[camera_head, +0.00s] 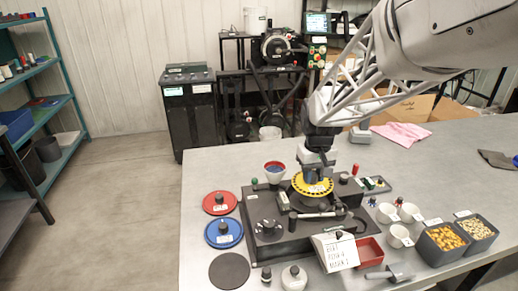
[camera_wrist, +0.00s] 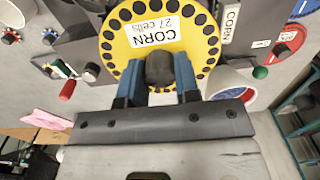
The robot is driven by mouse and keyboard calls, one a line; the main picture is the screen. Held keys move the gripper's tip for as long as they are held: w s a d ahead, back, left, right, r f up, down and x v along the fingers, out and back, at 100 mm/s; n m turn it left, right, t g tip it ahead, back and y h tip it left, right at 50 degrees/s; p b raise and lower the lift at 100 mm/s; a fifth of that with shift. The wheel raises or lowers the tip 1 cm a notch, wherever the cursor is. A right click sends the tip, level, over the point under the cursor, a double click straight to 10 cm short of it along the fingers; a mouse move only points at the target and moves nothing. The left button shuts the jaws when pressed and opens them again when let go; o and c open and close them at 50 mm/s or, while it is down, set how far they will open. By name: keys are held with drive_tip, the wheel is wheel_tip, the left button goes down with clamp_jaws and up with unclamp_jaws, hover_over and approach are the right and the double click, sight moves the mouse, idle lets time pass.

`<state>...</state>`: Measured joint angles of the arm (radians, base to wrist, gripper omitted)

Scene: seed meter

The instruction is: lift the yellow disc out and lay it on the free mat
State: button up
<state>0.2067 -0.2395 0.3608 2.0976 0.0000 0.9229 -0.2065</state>
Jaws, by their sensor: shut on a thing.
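The yellow disc (camera_head: 299,187) with a ring of dark holes is at the top of the dark seed meter (camera_head: 283,243). In the wrist view the yellow disc (camera_wrist: 205,32) carries a "CORN 27 cells" label and a dark central knob (camera_wrist: 160,68). My gripper (camera_head: 317,178) is over the disc; in the wrist view its blue fingers (camera_wrist: 159,80) are closed on the knob from both sides. I cannot tell whether the disc still rests in its seat. The free mat (camera_head: 229,271), round, dark and empty, lies at the table's front left.
A red disc (camera_head: 219,203) and a blue disc (camera_head: 223,233) lie left of the meter. A red and white funnel (camera_head: 274,171) stands close beside the yellow disc.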

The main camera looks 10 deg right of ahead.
idle(0.4)
drive_tip(key=w+a+r, duration=0.1)
drive_tip(key=w+a, duration=0.2)
drive_tip(key=w, duration=0.9)
drive_tip(key=w+a, duration=0.2)
drive_tip(key=w, duration=1.1)
drive_tip(key=s+a+f+n, duration=0.3)
drive_tip(key=s+a, duration=1.4)
drive_tip(key=s+a+f+n, duration=0.1)
drive_tip(key=s+a+f, duration=0.1)
drive_tip(key=s, duration=0.8)
drive_tip(key=s+a+f+n, duration=0.2)
drive_tip(key=s+f, duration=0.1)
drive_tip(key=s, duration=0.7)
drive_tip(key=shift+s+a+f, duration=0.25)
drive_tip(key=shift+s, duration=0.05)
drive_tip(key=shift+f, duration=0.15)
